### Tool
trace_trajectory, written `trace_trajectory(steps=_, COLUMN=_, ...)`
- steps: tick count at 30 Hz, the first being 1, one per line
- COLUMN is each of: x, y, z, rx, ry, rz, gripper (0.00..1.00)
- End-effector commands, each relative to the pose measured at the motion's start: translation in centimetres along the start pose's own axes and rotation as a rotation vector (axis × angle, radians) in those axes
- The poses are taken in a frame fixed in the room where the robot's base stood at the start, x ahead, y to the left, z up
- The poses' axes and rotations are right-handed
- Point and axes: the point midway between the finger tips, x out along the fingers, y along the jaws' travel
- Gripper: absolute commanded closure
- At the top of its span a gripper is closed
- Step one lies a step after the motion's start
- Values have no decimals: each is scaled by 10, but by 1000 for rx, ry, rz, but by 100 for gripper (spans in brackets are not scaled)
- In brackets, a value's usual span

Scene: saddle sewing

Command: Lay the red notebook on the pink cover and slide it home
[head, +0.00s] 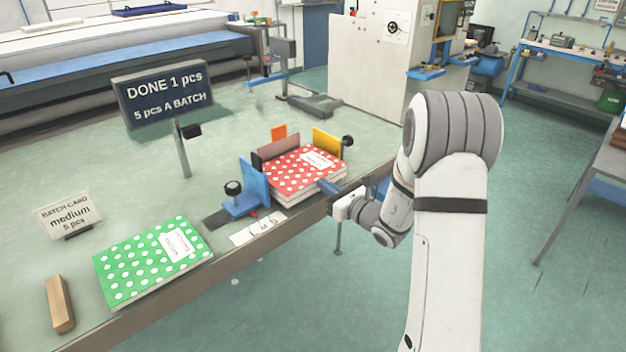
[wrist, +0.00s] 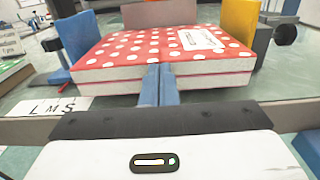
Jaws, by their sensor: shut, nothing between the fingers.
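The red notebook with white dots (head: 303,169) lies flat on top of a second book block in the fixture on the table. In the wrist view the red notebook (wrist: 150,48) sits squarely over the lower block (wrist: 105,83), whose cover shows only as a thin pinkish-red line, so its face is hidden. A blue plate (head: 255,182) stands at the left, a brownish-pink plate (head: 278,147) behind and a yellow plate (head: 327,142) at the right. My gripper (wrist: 159,68) is shut and empty, its blue fingers at the front edge of the stack; contact is unclear.
A green dotted notebook (head: 152,259) and a wooden bar (head: 60,303) lie at the left. A batch card (head: 69,215) reads medium, 5 pcs. The display (head: 165,97) reads DONE 1 pcs. An L M S scale (head: 257,229) lies near the table's front edge.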

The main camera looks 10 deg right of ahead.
Motion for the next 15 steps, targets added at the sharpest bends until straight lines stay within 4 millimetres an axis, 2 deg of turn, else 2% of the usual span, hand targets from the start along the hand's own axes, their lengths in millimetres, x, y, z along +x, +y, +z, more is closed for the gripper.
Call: trace_trajectory(steps=15, x=-47, y=0, z=-1, rx=0, ry=0, rz=-2, gripper=100)
